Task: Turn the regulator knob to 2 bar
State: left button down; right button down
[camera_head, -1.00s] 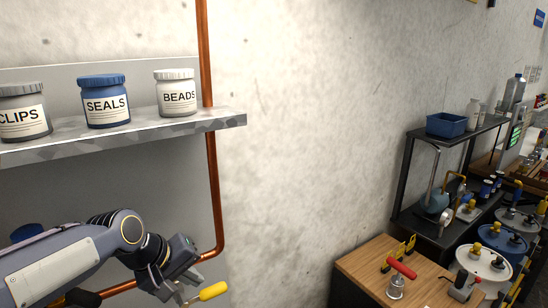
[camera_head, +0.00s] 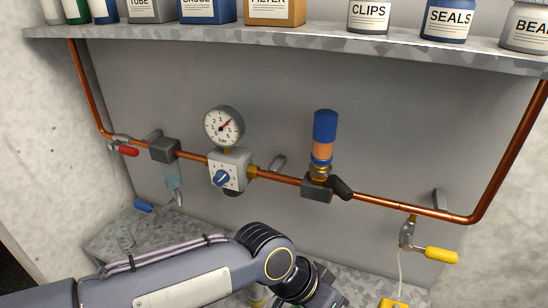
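The regulator (camera_head: 230,169) is a pale block on the copper pipe, left of the middle. My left arm comes in low from the left, below the regulator. My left gripper (camera_head: 328,297) is cut off by the bottom edge, its fingertips hidden, well below and right of the knob. My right gripper is not in view.
A shelf (camera_head: 300,43) with jars and boxes runs above. The space before the knob is clear.

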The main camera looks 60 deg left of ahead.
aim_at(221, 177)
jog(key=j+u, duration=0.15)
jog(key=u, duration=3.25)
